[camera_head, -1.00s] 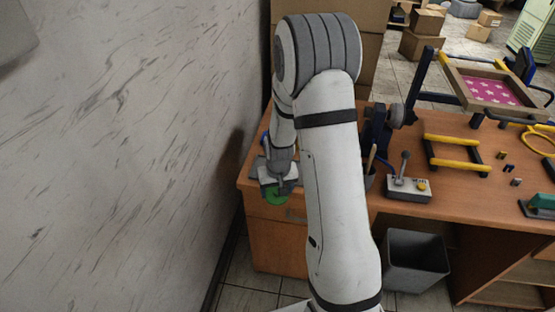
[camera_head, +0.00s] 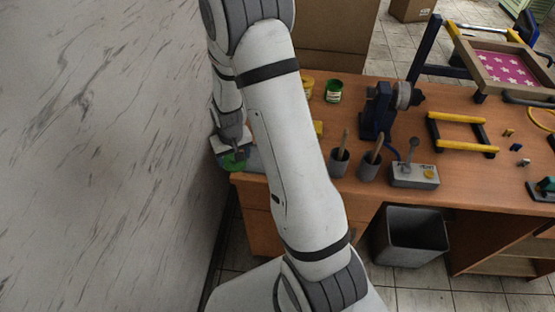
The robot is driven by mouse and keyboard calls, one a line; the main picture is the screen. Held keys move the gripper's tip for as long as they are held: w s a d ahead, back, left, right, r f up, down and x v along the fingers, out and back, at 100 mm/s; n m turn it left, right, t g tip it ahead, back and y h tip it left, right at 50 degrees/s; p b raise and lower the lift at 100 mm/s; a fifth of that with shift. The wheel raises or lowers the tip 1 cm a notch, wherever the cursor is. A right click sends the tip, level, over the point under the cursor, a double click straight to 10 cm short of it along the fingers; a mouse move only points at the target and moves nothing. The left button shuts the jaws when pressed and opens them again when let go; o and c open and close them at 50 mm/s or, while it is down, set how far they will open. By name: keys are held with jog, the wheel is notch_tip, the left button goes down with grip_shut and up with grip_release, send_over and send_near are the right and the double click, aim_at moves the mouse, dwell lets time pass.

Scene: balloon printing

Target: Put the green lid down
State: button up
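The green lid (camera_head: 233,164) shows at the tip of my gripper (camera_head: 236,154), which appears shut on it. They are at the left end of the wooden table (camera_head: 350,200), close to the wall, by the table's left edge. The lid looks held up rather than resting, but the exact gap to the table is hard to tell. The fingers are small and partly hidden. A green can (camera_head: 333,90) stands further back on the table, right of my arm.
My arm hides part of the table's left end. A yellow can (camera_head: 308,86), two grey cups with sticks (camera_head: 340,162) and a grey control box (camera_head: 413,175) stand on the table. The marbled wall (camera_head: 100,150) is close on the left. A grey bin (camera_head: 412,236) is below.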

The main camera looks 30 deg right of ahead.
jog(key=d+b, duration=0.1)
jog(key=d, duration=0.1)
jog(key=d+b, duration=0.2)
jog(key=d+r+b, duration=0.1)
jog(key=d+b, duration=0.1)
jog(key=shift+w, duration=0.2)
jog(key=shift+m, duration=0.4)
jog(key=d+r+b, duration=0.1)
jog(key=d, duration=0.1)
jog(key=s+d+r+b, duration=0.1)
jog(key=d+b, duration=0.1)
jog(key=d, duration=0.1)
jog(key=s+d+r+b, duration=0.1)
jog(key=d+r+b, duration=0.1)
jog(key=shift+s+d, duration=0.2)
jog(key=shift+s, duration=0.05)
jog(key=f, duration=0.9)
jog(key=shift+s+d+f, duration=0.15)
jog(key=shift+s+d, duration=0.15)
jog(key=o, duration=1.2)
